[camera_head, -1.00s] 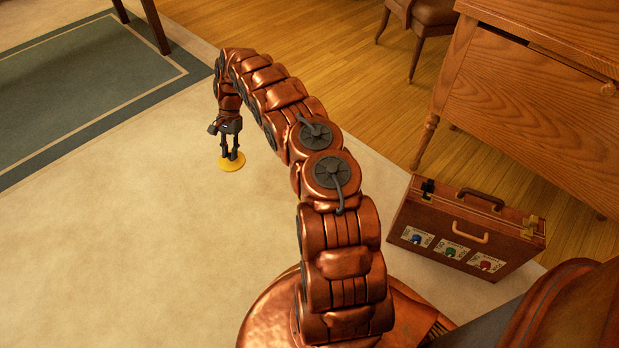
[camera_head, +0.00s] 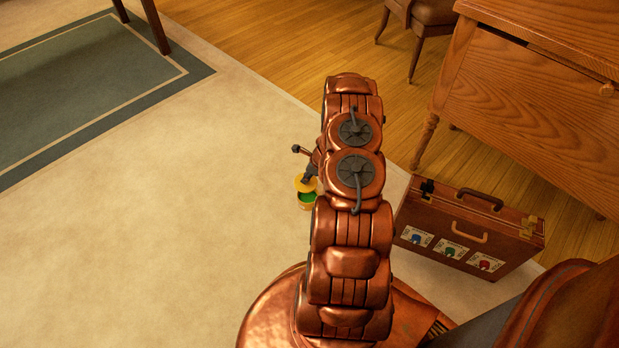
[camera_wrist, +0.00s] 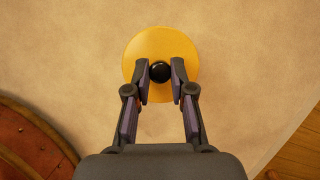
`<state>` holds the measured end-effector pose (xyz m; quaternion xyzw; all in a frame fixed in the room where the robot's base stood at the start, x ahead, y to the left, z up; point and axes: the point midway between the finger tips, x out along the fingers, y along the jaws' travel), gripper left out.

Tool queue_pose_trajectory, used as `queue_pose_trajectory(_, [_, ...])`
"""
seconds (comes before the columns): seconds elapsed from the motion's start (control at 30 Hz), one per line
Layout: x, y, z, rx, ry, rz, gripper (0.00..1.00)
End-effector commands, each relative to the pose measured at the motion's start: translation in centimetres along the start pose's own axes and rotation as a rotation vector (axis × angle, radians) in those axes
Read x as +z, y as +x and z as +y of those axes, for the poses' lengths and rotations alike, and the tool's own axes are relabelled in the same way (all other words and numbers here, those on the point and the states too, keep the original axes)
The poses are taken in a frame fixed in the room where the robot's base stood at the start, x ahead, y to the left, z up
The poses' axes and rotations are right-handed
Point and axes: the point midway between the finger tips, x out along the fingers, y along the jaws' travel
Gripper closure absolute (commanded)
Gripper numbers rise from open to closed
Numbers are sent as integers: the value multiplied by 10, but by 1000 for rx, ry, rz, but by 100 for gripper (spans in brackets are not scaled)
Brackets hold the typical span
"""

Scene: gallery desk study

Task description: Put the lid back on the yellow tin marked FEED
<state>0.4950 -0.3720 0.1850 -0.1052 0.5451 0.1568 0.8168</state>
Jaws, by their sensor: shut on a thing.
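The yellow round lid (camera_head: 303,185) hangs from my gripper (camera_head: 308,175). In the wrist view, my gripper (camera_wrist: 160,73) is shut on the black knob at the middle of the lid (camera_wrist: 160,38). The tin (camera_head: 307,207) stands on the carpet just left of my arm, partly hidden by the arm. It is open, with green showing inside. The lid is above the tin and off toward its far side in the head view, with the green still uncovered. The lid hides whatever is straight below it in the wrist view. No FEED marking is readable.
A brown case (camera_head: 470,228) with three coloured labels stands at the right, beside a wooden desk (camera_head: 530,120). The pale carpet (camera_head: 150,230) to the left is clear. A chair (camera_head: 425,25) is at the back.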

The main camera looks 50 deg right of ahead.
Motion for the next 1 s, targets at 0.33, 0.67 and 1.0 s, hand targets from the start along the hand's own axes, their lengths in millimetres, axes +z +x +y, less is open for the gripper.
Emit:
queue_pose_trajectory(0.33, [-13,6,0,-16,42,1,100])
queue_pose_trajectory(0.67, [-22,27,0,-16,40,1,100])
queue_pose_trajectory(1.0, [-30,50,1,-14,42,0,100])
